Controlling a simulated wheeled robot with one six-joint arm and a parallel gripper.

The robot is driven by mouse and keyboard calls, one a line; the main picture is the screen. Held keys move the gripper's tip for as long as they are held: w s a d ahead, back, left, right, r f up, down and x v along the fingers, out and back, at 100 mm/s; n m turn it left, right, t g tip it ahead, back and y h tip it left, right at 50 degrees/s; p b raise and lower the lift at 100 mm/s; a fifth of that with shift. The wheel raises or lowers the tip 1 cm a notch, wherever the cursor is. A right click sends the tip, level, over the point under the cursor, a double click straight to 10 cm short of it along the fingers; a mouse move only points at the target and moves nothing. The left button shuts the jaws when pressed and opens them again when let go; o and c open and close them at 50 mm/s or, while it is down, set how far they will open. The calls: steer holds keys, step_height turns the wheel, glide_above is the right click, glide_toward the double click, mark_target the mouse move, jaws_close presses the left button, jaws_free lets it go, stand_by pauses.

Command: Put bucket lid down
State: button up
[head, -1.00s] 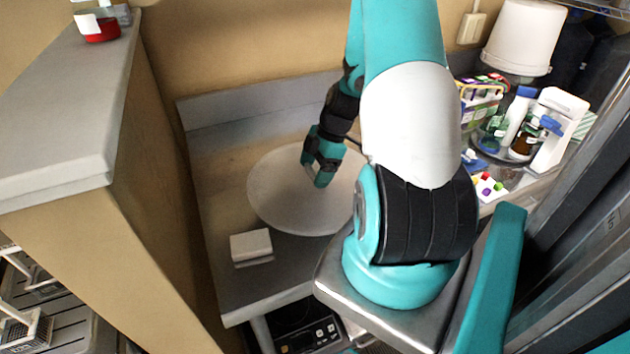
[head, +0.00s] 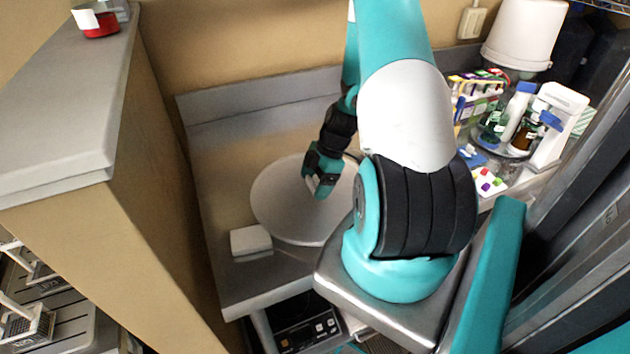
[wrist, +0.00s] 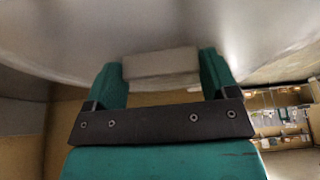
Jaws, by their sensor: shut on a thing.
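The bucket lid (head: 285,218) is a large, light grey round disc over the grey worktop in the head view. My gripper (head: 319,187) is at its upper middle, shut on its raised handle. In the wrist view, the pale block-like handle (wrist: 160,63) sits between the two teal fingers of my gripper (wrist: 163,75), and the lid (wrist: 60,35) fills the top. The lid looks about level. I cannot tell whether its underside touches the worktop. My arm hides its right edge.
A small white box (head: 250,240) sits close to the lid's left edge. The worktop (head: 225,190) is bare at the left and back. A tall partition (head: 150,190) stands left. A white bucket (head: 524,35) and several bottles (head: 517,110) stand at the right.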

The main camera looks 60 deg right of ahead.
steer(key=o, duration=1)
steer(key=shift+r, duration=0.1)
steer(key=shift+d+r+p, duration=0.1)
steer(key=shift+r+p, duration=0.3)
steer(key=shift+r, duration=0.2)
steer(key=b+v, duration=0.3)
steer(key=v, duration=0.8)
steer(key=w+a+r, duration=0.5)
steer(key=a, duration=0.3)
steer(key=a+r+m+g, duration=0.15)
steer(key=a+r, duration=0.35)
steer(key=a, duration=0.8)
steer(key=s+a+r+m, duration=0.1)
steer(key=s+a+r, duration=0.2)
steer(key=s+a, duration=0.3)
steer(key=s+a+r+m, duration=0.2)
steer(key=s+a, duration=0.4)
steer(key=a, duration=0.6)
steer(key=shift+s+a+r+g, duration=0.25)
steer(key=shift+r+g, duration=0.15)
steer(key=shift+g, duration=0.05)
